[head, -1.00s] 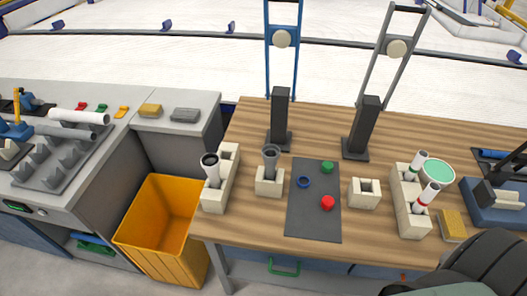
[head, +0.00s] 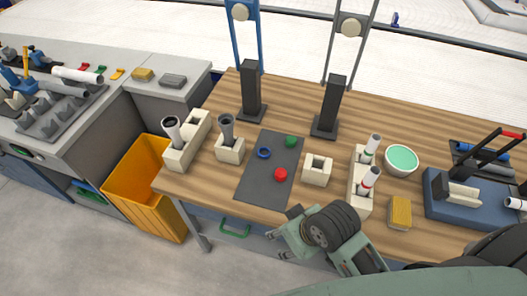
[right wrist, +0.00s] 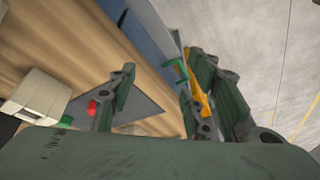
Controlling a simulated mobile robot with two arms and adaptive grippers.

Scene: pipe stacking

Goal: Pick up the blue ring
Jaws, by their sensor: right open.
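The blue ring (head: 264,153) lies flat on the dark grey mat (head: 262,183) in the head view, left of the mat's middle line. A red piece (head: 281,174) and a green piece (head: 291,141) sit on the same mat. My right gripper (head: 280,230) is open and empty by the table's front edge, in front of the mat and apart from the ring. In the right wrist view its spread fingers (right wrist: 158,85) show with the red piece (right wrist: 92,108) and the mat beyond; I cannot make out the ring there. My left gripper is not in view.
Cream holders with pipes (head: 184,150) stand left of the mat. An empty cream block (head: 318,169), a pipe holder (head: 360,192), a yellow block (head: 400,212) and a green-topped bowl (head: 401,160) stand right. Two dark posts (head: 252,92) rise behind. A yellow bin (head: 150,190) stands left.

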